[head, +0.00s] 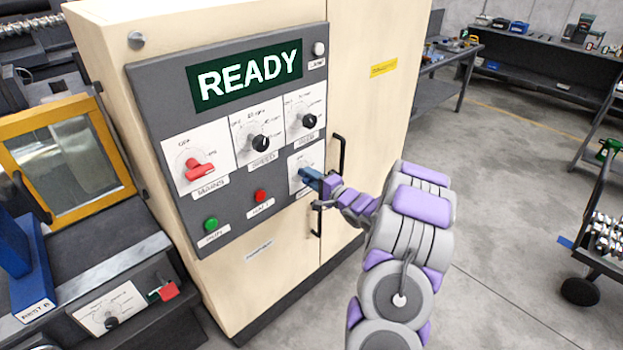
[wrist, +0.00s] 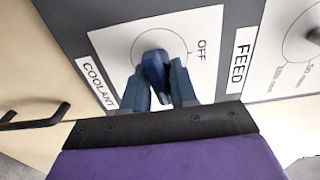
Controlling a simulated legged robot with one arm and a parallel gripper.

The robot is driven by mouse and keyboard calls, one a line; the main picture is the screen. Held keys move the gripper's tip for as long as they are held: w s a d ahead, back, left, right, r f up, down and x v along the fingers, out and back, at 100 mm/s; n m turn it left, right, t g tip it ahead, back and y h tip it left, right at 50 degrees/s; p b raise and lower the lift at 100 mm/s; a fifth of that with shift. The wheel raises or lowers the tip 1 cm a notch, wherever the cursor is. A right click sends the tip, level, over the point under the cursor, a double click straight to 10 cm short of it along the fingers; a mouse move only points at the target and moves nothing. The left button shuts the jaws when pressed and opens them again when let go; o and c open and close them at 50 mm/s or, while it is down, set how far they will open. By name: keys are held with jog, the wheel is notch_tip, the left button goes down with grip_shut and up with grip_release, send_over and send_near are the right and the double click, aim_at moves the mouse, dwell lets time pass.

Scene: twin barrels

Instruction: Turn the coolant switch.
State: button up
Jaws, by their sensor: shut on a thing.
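The coolant switch (wrist: 153,60) is a dark blue knob on a white plate in the wrist view. The plate carries the word OFF to the right of the knob and a COOLANT label (wrist: 98,84) to the left. My gripper (wrist: 159,84) is shut on the knob, with one blue finger on each side. In the head view my gripper (head: 316,183) reaches the coolant plate (head: 298,163) at the lower right of the grey panel. There the gripper hides most of the knob, and I cannot read its setting.
The panel (head: 235,195) also holds a red switch (head: 200,170), black knobs (head: 260,143), a green button (head: 211,224), a red button (head: 260,196) and a READY display (head: 249,75). A black door handle (head: 340,158) stands close beside my gripper. Open floor lies to the right.

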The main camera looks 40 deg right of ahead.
jog(key=shift+a+f+n, duration=0.2)
jog(key=shift+a+n, duration=0.05)
jog(key=shift+n, duration=0.05)
grip_shut()
jog(key=shift+p, duration=0.5)
jog(key=n+p, duration=0.2)
jog(key=n, duration=0.2)
jog(key=shift+s+a+p, duration=0.1)
jog(key=shift+p, duration=0.3)
jog(key=n, duration=0.3)
jog(key=shift+f+p, duration=0.1)
jog(key=shift+p, duration=0.25)
jog(key=n, duration=0.3)
jog(key=shift+n, duration=0.3)
jog(key=n+b, duration=0.2)
jog(key=n, duration=0.3)
jog(key=shift+n+b, duration=0.3)
jog(key=shift+n, duration=0.6)
jog(key=shift+d+r, duration=0.2)
